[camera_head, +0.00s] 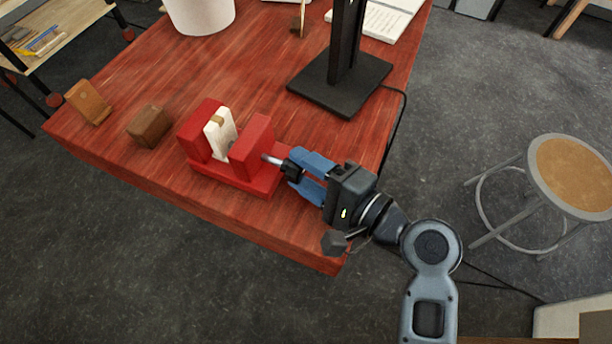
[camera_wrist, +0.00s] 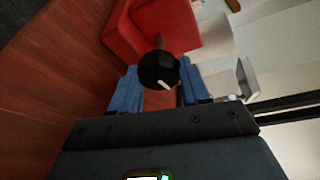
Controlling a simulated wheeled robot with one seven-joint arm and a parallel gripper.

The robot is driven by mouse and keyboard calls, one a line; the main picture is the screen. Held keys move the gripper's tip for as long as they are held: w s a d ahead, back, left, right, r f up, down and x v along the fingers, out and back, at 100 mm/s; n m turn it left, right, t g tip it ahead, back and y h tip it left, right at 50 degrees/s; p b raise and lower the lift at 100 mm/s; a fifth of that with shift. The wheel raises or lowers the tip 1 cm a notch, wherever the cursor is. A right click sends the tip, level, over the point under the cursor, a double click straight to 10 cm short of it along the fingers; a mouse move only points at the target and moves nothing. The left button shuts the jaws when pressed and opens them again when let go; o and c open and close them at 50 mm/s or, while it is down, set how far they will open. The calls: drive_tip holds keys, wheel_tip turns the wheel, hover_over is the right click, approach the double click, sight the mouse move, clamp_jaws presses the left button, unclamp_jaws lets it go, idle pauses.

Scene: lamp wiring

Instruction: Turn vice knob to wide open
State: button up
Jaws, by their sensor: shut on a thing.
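The red vice (camera_head: 232,179) stands near the front edge of the red wooden table. A white block (camera_head: 221,134) is upright between its two jaws. In the head view a gap shows between the block and the right jaw (camera_head: 252,146). The black vice knob (camera_head: 291,167) is on a metal shaft at the vice's right side. My gripper (camera_head: 298,173), with blue fingers, is shut on the knob from the right. In the wrist view the black knob (camera_wrist: 159,70) with a white mark shows between the fingers, in front of the red vice (camera_wrist: 142,32).
Two brown wooden blocks, one (camera_head: 149,126) near the vice and one (camera_head: 88,102) farther left, are on the table. A black lamp stand (camera_head: 340,82) stands behind with its cable at the right edge. A stool (camera_head: 571,176) is on the floor at right.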

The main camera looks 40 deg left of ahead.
drive_tip(key=n+b, duration=0.1)
drive_tip(key=b, duration=0.2)
drive_tip(key=shift+f+n+y, duration=0.3)
drive_tip(key=shift+f+n, duration=0.1)
drive_tip(key=shift+s+r+n+b, duration=0.1)
drive_tip(key=shift+r+n+b, duration=0.05)
drive_tip(key=shift+n+b, duration=0.65)
drive_tip(key=shift+y, duration=0.3)
drive_tip(key=o, duration=1)
drive_tip(key=shift+r, duration=0.15)
drive_tip(key=shift+o, duration=0.2)
drive_tip(key=shift+t, duration=0.4)
drive_tip(key=shift+s+d+r+b, duration=0.1)
drive_tip(key=shift+s+d+b, duration=0.1)
drive_tip(key=shift+d, duration=1.75)
drive_tip(key=shift+s+d+r+b, duration=0.1)
drive_tip(key=shift+d+b, duration=0.1)
drive_tip(key=shift+d, duration=1.75)
